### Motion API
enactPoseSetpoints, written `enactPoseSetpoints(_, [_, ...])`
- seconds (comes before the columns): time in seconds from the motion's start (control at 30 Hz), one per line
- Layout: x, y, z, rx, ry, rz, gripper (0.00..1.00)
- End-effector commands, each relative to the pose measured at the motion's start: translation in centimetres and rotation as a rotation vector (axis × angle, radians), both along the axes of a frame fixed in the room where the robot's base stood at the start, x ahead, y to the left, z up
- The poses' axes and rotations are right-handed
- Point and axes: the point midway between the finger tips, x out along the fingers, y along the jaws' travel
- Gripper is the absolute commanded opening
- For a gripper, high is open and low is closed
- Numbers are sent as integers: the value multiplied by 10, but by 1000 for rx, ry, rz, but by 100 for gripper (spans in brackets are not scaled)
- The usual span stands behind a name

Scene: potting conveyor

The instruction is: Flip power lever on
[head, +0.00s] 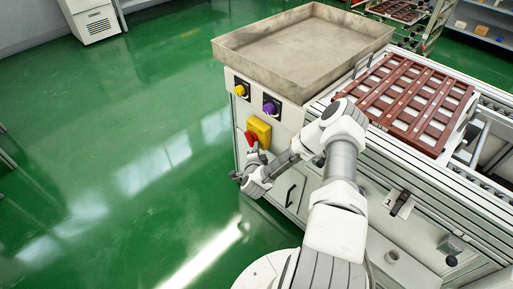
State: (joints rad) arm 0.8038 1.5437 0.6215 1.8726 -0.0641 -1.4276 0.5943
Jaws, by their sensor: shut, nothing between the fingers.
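A yellow switch box (261,128) is fixed to the white end panel of the conveyor. A red handle (250,138) sits at its lower left; it looks like the power lever, but its exact position is too small to tell. My gripper (237,177) is just below and left of the red handle, in front of the panel, and appears apart from it. It is shut and holds nothing. My wrist hides part of the panel below the box.
Above the box are a yellow knob (240,90) and a purple knob (269,107). A large metal tray (228,50) tops the cabinet. A brown slatted tray (420,97) lies on the conveyor. Green floor (120,150) at left is clear.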

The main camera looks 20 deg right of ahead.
Motion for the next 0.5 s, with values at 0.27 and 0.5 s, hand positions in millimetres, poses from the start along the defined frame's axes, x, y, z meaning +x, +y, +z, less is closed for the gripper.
enactPoseSetpoints(0.27, [2, 1, -10, 21, -62, 4, 0])
enactPoseSetpoints(0.5, [5, 3, -19, 21, -61, 4, 0])
